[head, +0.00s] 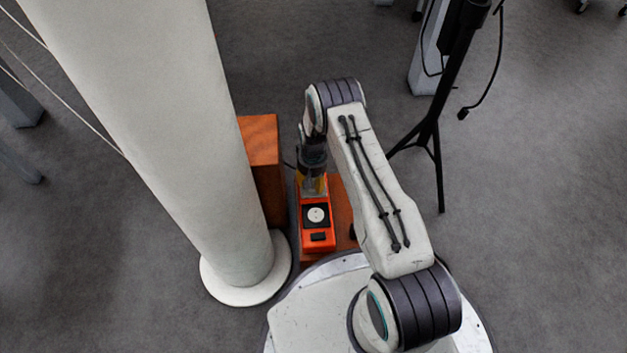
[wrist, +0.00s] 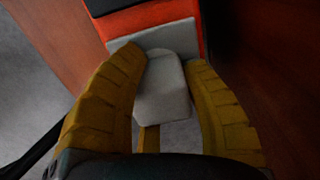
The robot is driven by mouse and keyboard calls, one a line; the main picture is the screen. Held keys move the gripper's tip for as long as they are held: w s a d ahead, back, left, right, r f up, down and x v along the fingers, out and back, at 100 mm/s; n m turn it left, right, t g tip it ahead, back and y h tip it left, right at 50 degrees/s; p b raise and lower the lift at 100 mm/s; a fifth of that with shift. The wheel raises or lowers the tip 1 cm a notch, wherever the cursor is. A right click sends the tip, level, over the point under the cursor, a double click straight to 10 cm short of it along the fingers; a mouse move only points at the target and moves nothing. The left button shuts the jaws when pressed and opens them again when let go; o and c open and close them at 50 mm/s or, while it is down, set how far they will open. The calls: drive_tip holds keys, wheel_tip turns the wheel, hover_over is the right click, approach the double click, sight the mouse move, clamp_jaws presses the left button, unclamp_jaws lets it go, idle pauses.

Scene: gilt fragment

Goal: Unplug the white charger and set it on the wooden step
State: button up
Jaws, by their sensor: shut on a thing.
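The white charger (wrist: 163,92) is a small pale block between the two yellow fingers of my gripper (wrist: 168,65) in the wrist view. My gripper is shut on it. Its far end is against or just in front of a pale plate (wrist: 178,38) on an orange unit; I cannot tell if it is still plugged in. In the head view my gripper (head: 313,187) points down at the far part of the orange unit (head: 318,240), and the charger is hidden there. The reddish-brown wooden step (head: 342,205) lies under and beside the unit.
A taller wooden block (head: 258,140) stands just left of my gripper. A thick white column (head: 150,120) with a round foot is left of that. A black tripod (head: 432,140) stands at the right. The grey floor beyond is open.

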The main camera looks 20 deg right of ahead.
drive_tip(key=shift+r, duration=0.15)
drive_tip(key=shift+r+p, duration=1.85)
drive_tip(key=shift+r, duration=0.95)
